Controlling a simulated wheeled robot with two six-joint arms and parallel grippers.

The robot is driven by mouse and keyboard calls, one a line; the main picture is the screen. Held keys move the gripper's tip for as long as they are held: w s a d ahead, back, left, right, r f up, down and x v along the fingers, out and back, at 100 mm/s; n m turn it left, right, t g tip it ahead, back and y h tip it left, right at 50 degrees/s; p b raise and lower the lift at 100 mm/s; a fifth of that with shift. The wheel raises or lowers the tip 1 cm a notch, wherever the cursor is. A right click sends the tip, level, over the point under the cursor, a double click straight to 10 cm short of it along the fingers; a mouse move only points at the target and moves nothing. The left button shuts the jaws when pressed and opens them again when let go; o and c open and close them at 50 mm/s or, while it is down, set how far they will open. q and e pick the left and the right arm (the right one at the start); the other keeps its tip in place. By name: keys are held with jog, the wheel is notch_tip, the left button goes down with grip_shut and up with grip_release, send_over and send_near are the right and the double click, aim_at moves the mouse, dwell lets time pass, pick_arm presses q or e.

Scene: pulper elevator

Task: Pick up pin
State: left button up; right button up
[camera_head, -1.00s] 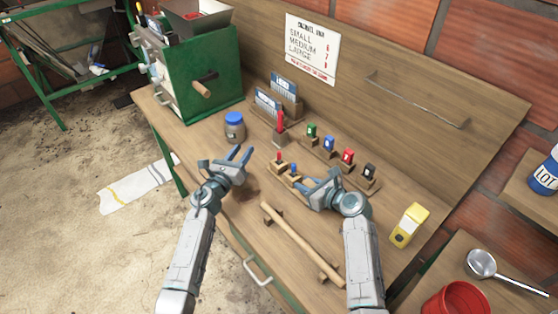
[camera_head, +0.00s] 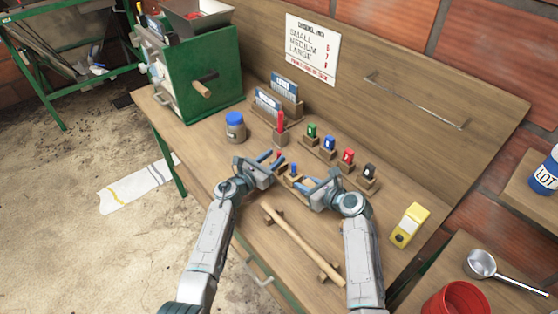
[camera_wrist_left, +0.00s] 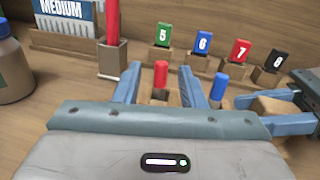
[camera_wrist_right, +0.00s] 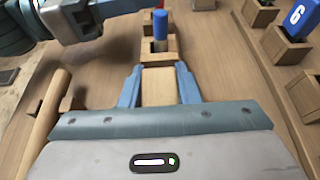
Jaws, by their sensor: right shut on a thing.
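A small wooden pin block (camera_wrist_right: 158,88) holds a red pin (camera_wrist_left: 161,74) and a blue pin (camera_wrist_left: 220,86), both upright. The blue pin also shows in the right wrist view (camera_wrist_right: 160,24). My left gripper (camera_head: 272,162) is open, with one finger on each side of the red pin and gaps to both in the left wrist view (camera_wrist_left: 159,85). My right gripper (camera_head: 300,183) is shut on the near end of the pin block, which shows between its fingers in the right wrist view (camera_wrist_right: 158,84). The red pin's lower part is hidden in its slot.
Numbered colored tags in wooden stands (camera_head: 328,143) line the back. A red-handled tool in a block (camera_head: 280,124) and a blue-lidded jar (camera_head: 235,126) stand behind my left gripper. A wooden rod (camera_head: 296,238) lies in front. A yellow box (camera_head: 410,226) stands right.

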aim_at(279, 152)
pick_arm(q)
jog(key=x, duration=0.3)
jog(key=shift+w+d, duration=0.2)
grip_shut()
jog(key=shift+r, duration=0.1)
notch_tip(279, 152, up, 10)
jog(key=shift+f, duration=0.1)
pick_arm(e)
jog(key=o, duration=1.1)
